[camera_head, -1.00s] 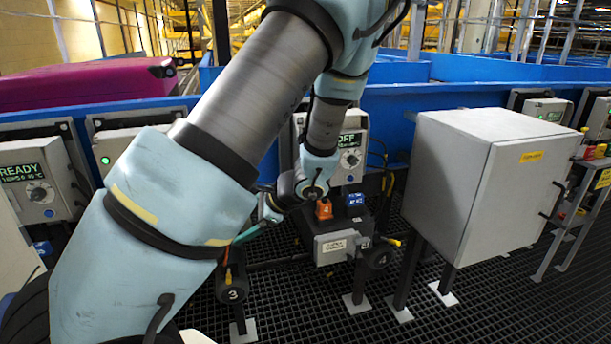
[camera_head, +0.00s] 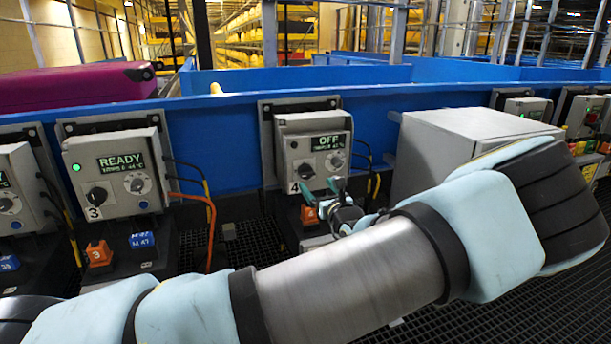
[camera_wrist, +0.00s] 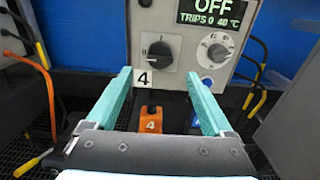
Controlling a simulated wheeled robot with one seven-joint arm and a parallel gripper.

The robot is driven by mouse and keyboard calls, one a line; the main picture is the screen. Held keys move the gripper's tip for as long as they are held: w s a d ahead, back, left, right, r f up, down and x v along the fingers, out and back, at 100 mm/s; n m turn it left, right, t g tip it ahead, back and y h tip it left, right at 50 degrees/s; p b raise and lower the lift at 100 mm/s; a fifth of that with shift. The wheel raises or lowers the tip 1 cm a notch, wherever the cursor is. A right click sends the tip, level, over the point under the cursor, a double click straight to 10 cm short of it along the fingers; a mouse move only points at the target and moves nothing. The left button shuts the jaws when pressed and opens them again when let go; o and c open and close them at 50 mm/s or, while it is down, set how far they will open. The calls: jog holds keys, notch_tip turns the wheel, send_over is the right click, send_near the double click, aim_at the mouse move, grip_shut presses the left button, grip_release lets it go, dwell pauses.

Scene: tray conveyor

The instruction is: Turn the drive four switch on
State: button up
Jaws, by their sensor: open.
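The drive four box (camera_head: 318,147) is a grey unit with a dark display reading OFF and a "4" label. In the wrist view its black rotary switch (camera_wrist: 159,56) sits above and right of the "4", with a smaller grey dial (camera_wrist: 216,51) to the right. In the head view the switch (camera_head: 305,171) shows at the box's lower left. My gripper (camera_head: 322,190) is open and empty, its teal fingers just below and in front of the box. In the wrist view the fingers (camera_wrist: 163,75) stand apart, one on each side of the switch, pointing towards the box face; contact cannot be told.
An orange tag marked 4 (camera_wrist: 151,118) is below the switch, between the fingers. The drive three box (camera_head: 117,176), reading READY with a green light, stands left. A grey cabinet (camera_head: 440,140) stands right. Cables (camera_head: 208,215) hang between the boxes.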

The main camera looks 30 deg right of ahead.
aim_at(308, 176)
jog(key=w, duration=0.5)
jog(key=w+d+p, duration=0.1)
jog(key=w, duration=0.1)
jog(key=shift+w, duration=0.4)
grip_shut()
